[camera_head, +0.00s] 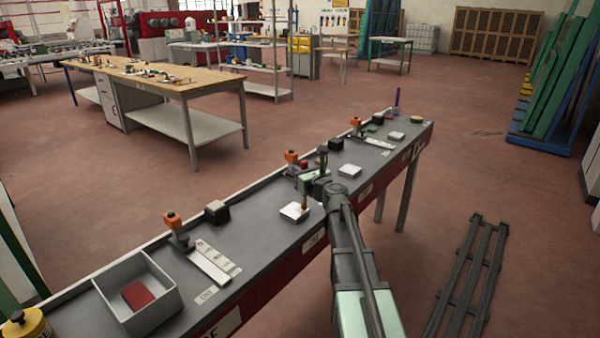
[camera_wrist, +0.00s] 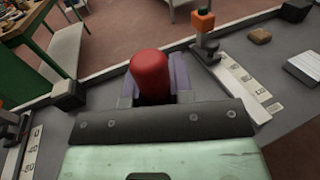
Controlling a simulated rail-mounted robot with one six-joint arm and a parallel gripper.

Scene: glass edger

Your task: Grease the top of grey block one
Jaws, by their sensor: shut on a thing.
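My gripper (camera_head: 312,184) is over the middle of the long bench, and its jaws are closed around a tool with a rounded red end (camera_wrist: 151,74), which fills the space between the fingers in the wrist view. In the head view a short brass-coloured tip (camera_head: 304,203) points down below the gripper, at the right side of a pale grey block (camera_head: 292,212). I cannot tell whether the tip touches the block. That block is hidden in the wrist view. Another pale block (camera_head: 349,171) lies farther along and also shows in the wrist view (camera_wrist: 304,68).
Orange-topped posts (camera_head: 170,217) and black blocks (camera_head: 216,211) stand along the bench's back rail. Scale plates (camera_head: 210,262) lie in front. A grey bin (camera_head: 165,309) holds a red block. A brown block (camera_wrist: 260,36) lies right of the gripper.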

